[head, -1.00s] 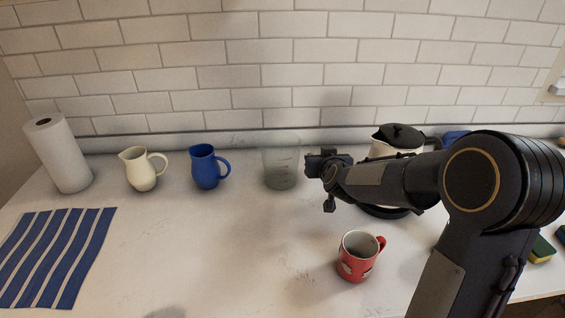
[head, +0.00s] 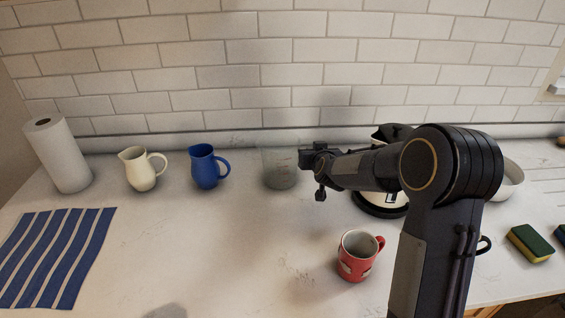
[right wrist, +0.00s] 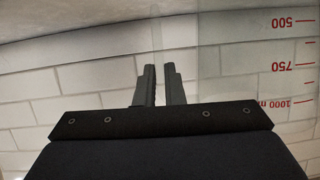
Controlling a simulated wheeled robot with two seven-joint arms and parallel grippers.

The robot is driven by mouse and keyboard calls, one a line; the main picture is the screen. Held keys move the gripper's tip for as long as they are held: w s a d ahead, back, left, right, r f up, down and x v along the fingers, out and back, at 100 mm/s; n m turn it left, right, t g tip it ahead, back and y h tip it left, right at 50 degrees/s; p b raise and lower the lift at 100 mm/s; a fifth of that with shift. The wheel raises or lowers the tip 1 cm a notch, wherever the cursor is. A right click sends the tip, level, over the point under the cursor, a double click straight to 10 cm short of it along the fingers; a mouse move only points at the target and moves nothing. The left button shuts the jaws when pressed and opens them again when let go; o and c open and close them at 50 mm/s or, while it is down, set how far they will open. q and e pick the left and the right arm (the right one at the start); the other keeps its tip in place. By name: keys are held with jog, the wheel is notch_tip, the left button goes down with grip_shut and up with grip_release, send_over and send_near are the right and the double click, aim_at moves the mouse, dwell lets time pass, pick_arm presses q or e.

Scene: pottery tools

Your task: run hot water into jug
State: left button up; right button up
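A clear measuring jug (head: 281,168) stands upright on the counter near the back wall. Its red scale marks show upside down at the right of the right wrist view (right wrist: 250,60). My right gripper (head: 306,160) is at the jug's right side in the head view. In the right wrist view its two fingers (right wrist: 159,85) are close together with a narrow gap, and a faint clear edge of the jug runs between them. They look shut on this see-through part, probably the handle. A kettle (head: 390,200) on a black base is partly hidden behind my right arm. My left gripper is out of view.
A blue jug (head: 205,170), cream jug (head: 140,172) and paper roll (head: 60,155) stand left; a striped cloth (head: 55,255) lies front left. A sponge (head: 530,243) lies right. The counter's middle is clear.

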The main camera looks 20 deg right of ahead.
jog(key=shift+r, duration=0.15)
grip_shut()
jog(key=s+a+r+p, duration=0.6)
jog(key=s+r+p, duration=0.2)
jog(key=s+r, duration=0.4)
jog(key=shift+s+r, duration=0.3)
jog(key=shift+r, duration=0.05)
